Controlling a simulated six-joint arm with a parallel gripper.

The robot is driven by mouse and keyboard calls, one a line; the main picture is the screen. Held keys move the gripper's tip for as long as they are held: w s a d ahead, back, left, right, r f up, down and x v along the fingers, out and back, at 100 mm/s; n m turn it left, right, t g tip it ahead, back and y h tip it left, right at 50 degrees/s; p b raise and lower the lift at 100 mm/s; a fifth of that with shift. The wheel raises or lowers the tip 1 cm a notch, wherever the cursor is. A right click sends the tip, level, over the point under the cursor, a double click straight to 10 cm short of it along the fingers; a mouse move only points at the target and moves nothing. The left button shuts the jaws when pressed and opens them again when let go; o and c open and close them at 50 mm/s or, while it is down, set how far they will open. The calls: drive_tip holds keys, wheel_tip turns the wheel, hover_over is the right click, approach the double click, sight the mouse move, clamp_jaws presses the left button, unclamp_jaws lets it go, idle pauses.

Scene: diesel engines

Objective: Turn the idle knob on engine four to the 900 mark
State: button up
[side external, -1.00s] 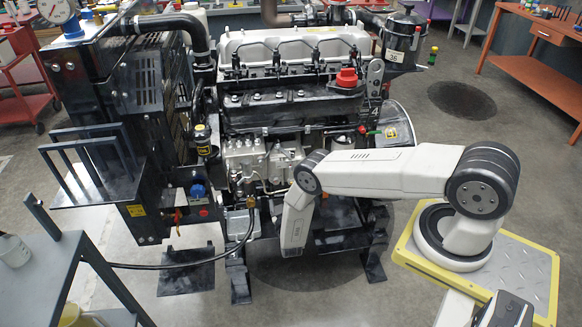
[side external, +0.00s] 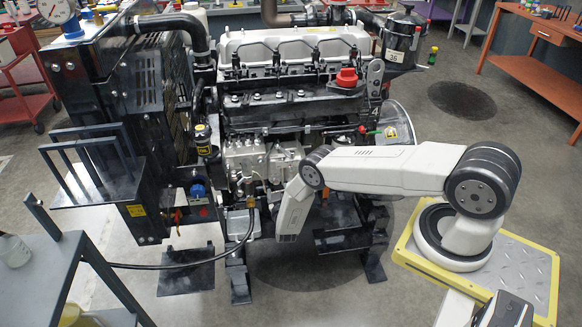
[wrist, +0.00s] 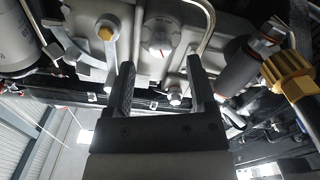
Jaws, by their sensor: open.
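A round grey knob (wrist: 158,38) with a red mark shows at the top centre of the wrist view, set in a pale metal housing. I take it to be the idle knob; its scale marks are too small to read. My gripper (wrist: 160,63) is open and empty, its two dark fingers pointing towards the knob, with the knob between and beyond their tips. No contact is visible. In the side view the engine (side external: 290,48) stands at the centre, and my arm's last link hides the fingers and the knob.
A brass hex fitting (wrist: 292,75) on a hose is to the right of the fingers. A bent metal pipe (wrist: 208,30) passes close by the knob. A yellow bolt (wrist: 105,33) and a white filter (wrist: 12,40) are to the left.

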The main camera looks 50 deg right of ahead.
sight(276, 181)
drive_tip(key=shift+x, duration=1.35)
drive_tip(key=shift+c, duration=0.2)
clamp_jaws()
